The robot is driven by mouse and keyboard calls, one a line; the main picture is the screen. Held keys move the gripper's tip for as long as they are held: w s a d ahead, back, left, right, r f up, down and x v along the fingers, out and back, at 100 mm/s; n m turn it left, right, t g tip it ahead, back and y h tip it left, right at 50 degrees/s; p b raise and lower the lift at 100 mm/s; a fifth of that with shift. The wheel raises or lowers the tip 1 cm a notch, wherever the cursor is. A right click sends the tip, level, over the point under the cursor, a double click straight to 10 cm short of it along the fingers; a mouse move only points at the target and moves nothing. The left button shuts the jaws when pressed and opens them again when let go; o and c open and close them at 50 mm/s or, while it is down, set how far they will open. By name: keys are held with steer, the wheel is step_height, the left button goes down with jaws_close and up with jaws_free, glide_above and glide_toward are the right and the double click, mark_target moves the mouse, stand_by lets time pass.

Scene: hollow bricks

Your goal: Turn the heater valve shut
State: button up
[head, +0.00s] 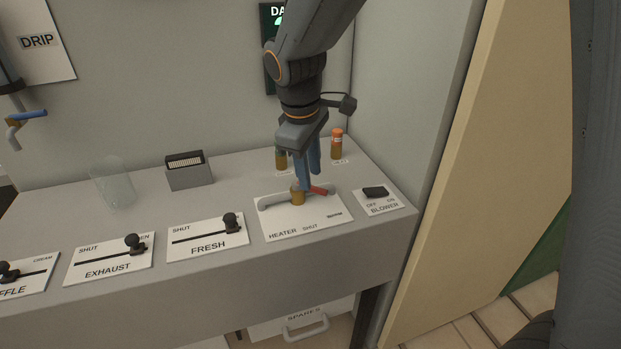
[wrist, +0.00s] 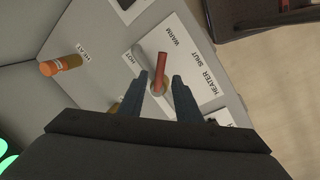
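The heater valve has a short red lever (head: 322,190) on a brass-coloured body (head: 298,196), with a grey pipe along the HEATER plate (head: 300,228). The plate carries the words HEATER, SHUT and WARM. In the wrist view the red lever (wrist: 160,70) points up the picture, between the HOT and WARM labels. My gripper (head: 309,175) points down over the valve. Its two blue fingers (wrist: 167,80) are apart, and the lever shows between them in the wrist view. I cannot tell whether either finger touches the lever.
The BLOWER switch (head: 375,192) is just right of the valve. Orange-capped bottle (head: 336,145) and another brown bottle (head: 281,160) stand behind it. The FRESH slider (head: 231,222), a black-topped box (head: 188,170) and a glass jar (head: 115,186) are to the left. A wall closes the right side.

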steer(key=shift+w+d+f, duration=0.1)
steer(key=shift+w+f, duration=0.05)
steer(key=shift+f, duration=0.6)
steer(key=shift+w+d+f, duration=0.1)
steer(key=shift+f, duration=0.6)
steer(key=shift+c, duration=0.4)
jaws_close()
